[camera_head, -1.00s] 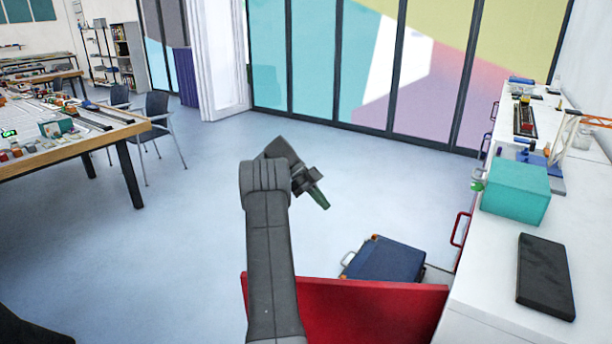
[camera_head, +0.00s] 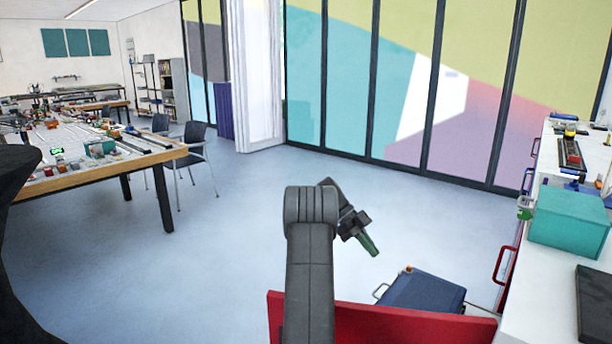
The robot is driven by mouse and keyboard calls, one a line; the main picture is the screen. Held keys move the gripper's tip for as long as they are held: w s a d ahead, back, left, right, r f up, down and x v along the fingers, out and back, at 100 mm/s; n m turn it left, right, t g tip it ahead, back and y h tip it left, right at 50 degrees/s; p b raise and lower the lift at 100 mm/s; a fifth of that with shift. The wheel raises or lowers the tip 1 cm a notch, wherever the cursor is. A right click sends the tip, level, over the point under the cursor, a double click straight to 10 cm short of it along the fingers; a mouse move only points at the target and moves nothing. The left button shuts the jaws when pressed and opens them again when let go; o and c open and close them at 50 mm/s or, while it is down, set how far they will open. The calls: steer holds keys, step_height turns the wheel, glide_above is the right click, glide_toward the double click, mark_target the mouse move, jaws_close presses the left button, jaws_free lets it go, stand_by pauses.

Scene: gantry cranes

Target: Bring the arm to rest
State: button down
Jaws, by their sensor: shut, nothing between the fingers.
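My arm (camera_head: 311,265) rises from the bottom middle of the head view and bends over at its top. My gripper (camera_head: 371,247) hangs at the end of it, pointing down and to the right. It is shut and empty, with greenish fingertips, and hangs in the air in front of the open floor. It appears apart from everything around it.
A red panel (camera_head: 390,325) stands at the bottom, with a dark blue case (camera_head: 425,291) behind it. A white counter (camera_head: 550,300) at right carries a teal box (camera_head: 568,220). A cluttered table (camera_head: 160,157) and chairs (camera_head: 197,150) stand left. The middle floor (camera_head: 240,220) is clear.

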steer(key=b+x, duration=0.3)
steer(key=x, duration=0.3)
steer(key=shift+d+f, duration=0.15)
steer(key=shift+s, duration=0.15)
